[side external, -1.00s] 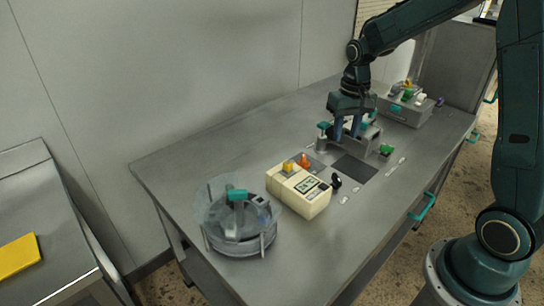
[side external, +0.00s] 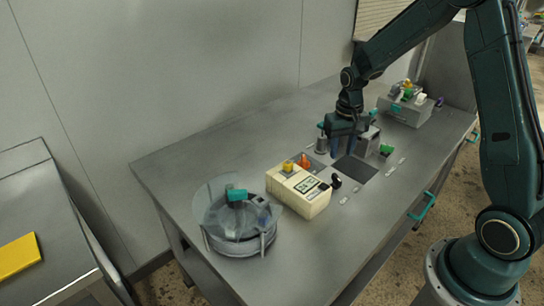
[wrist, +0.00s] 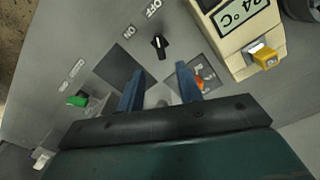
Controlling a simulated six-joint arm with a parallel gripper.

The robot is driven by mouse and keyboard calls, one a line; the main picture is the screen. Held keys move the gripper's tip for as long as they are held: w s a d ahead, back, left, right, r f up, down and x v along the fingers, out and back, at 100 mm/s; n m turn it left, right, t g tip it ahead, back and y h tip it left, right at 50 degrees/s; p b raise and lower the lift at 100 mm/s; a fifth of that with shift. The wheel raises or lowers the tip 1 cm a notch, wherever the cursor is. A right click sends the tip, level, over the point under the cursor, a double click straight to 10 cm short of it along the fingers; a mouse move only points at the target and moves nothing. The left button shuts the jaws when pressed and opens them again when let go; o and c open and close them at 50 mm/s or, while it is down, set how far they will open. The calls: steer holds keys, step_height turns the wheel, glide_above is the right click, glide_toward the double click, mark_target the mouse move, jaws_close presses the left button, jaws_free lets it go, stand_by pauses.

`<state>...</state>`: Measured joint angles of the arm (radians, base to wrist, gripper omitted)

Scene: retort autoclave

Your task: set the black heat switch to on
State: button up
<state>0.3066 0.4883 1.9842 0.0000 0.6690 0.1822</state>
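The black heat switch (wrist: 160,44) is a small knob on the bench top. In the wrist view it lies beyond my fingertips, with the printed ON label (wrist: 130,31) and OFF label (wrist: 153,9) beside it. Its pointer stands between upright and slightly tilted; I cannot tell which label it marks. In the side view the switch (side external: 336,181) sits at the front right corner of the cream box. My gripper (side external: 342,150) hangs above the bench behind the switch. In the wrist view its two blue fingers (wrist: 158,88) are apart with nothing between them.
The cream box (side external: 298,192) with a temperature display and yellow knob (wrist: 265,57) stands close to the switch. An orange knob (side external: 304,160) and a green knob (side external: 386,150) are nearby. A round vessel (side external: 238,228) stands at left; a grey box (side external: 405,108) stands at the back.

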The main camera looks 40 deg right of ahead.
mark_target(337, 177)
step_height(337, 177, down, 9)
steer(key=shift+f, duration=0.1)
stand_by(0.4)
jaws_close()
